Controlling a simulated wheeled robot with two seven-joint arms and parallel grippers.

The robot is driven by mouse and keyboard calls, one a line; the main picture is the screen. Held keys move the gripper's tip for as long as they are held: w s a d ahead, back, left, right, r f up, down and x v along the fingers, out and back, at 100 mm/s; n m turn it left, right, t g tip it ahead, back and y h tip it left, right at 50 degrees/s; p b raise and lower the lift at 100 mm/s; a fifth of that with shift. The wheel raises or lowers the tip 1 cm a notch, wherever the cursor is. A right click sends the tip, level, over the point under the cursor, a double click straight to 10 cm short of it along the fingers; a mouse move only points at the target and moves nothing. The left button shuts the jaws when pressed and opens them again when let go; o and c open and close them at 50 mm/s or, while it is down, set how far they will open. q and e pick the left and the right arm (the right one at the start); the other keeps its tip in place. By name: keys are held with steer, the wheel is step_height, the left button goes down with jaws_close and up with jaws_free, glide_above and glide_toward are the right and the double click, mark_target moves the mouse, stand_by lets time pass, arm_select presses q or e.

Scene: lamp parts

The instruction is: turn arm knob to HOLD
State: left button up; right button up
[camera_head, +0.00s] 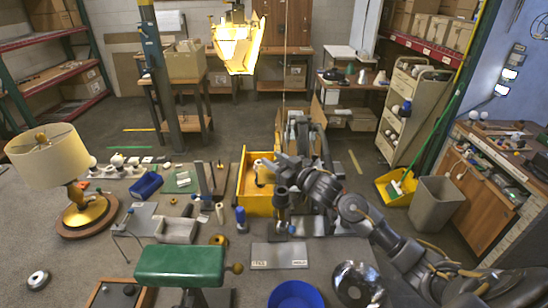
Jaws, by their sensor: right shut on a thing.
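A grey label plate (278,255) lies flat on the bench, with small dark lettering at its lower left and lower right; the right word looks like HOLD. Just behind it is a dark metal fixture (318,224). My right gripper (283,226) points down at the left side of this fixture, just above the plate's back edge. It is shut on what seems to be the arm knob, which is mostly hidden by the fingers, so its pointing direction cannot be told. My left gripper is not in view.
A yellow drawer box (258,187) is behind my right gripper. A blue-topped cylinder (241,219) stands left of it. A green padded stand (180,265), a blue bowl (296,295) and a lamp with a cream shade (47,155) are also on the bench.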

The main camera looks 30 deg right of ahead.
steer(key=shift+d+m+t+h, duration=0.15)
steer(key=shift+m+t+h, duration=0.15)
steer(key=shift+m+h, duration=0.95)
steer(key=shift+h, duration=0.55)
steer(key=shift+r, duration=0.1)
steer(key=o, duration=1)
